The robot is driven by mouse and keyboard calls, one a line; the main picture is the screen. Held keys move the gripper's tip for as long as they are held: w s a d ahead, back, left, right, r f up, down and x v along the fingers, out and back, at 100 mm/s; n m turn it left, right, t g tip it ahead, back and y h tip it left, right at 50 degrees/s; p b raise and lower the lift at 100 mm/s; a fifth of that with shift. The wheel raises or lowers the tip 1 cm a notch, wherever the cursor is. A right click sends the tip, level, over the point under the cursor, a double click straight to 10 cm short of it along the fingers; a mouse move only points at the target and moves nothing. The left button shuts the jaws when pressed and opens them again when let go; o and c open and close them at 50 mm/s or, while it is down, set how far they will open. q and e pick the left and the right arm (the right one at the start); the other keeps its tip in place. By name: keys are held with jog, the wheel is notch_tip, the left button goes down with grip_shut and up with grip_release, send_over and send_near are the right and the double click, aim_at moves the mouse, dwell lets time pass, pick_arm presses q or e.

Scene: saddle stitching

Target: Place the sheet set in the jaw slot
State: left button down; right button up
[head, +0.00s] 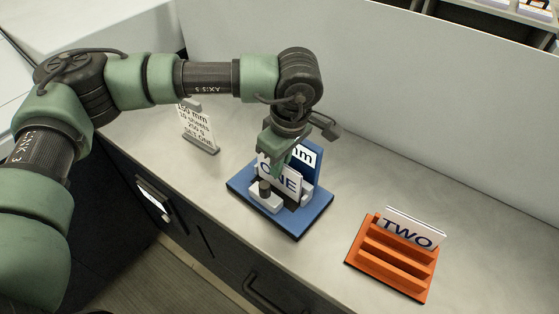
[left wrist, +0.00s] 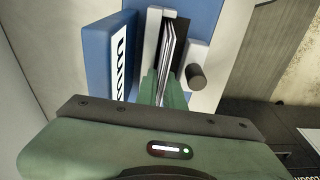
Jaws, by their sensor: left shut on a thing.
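The sheet set marked ONE (head: 285,180) is in my left gripper (head: 277,158), which is shut on its upper edge. The set stands roughly upright over the blue-based fixture (head: 303,228). In the left wrist view the green fingers (left wrist: 163,90) hold the thin sheets (left wrist: 170,50). The sheets line up between a white jaw (left wrist: 150,40) and a dark plate, at the jaw slot. Their lower edges are hidden, so I cannot tell whether they touch the slot bottom. My right gripper is in neither view.
A blue block with an "mm" label (head: 306,155) rises behind the set. A dark knob (left wrist: 196,77) stands beside the jaws. An orange rack (head: 370,265) holds a set marked TWO (head: 408,233). A text card (head: 196,128) stands left. The grey counter between is clear.

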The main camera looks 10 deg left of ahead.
pick_arm(q)
jog(key=shift+f+b, duration=0.2)
jog(key=shift+b, duration=0.1)
jog(key=c, duration=1.5)
grip_release()
jog(key=shift+r, duration=0.1)
jog(key=shift+r+p, duration=0.25)
jog(key=shift+p, duration=0.15)
jog(key=shift+d+r+b, duration=0.1)
jog(key=shift+r+b, duration=0.2)
jog(key=shift+b, duration=0.1)
jog(key=r, duration=0.3)
jog(key=d+r+b, duration=0.1)
jog(key=r, duration=0.3)
jog(key=r+b, duration=0.1)
jog(key=r, duration=0.3)
jog(key=shift+s+d, duration=0.25)
jog(key=shift+s, duration=0.15)
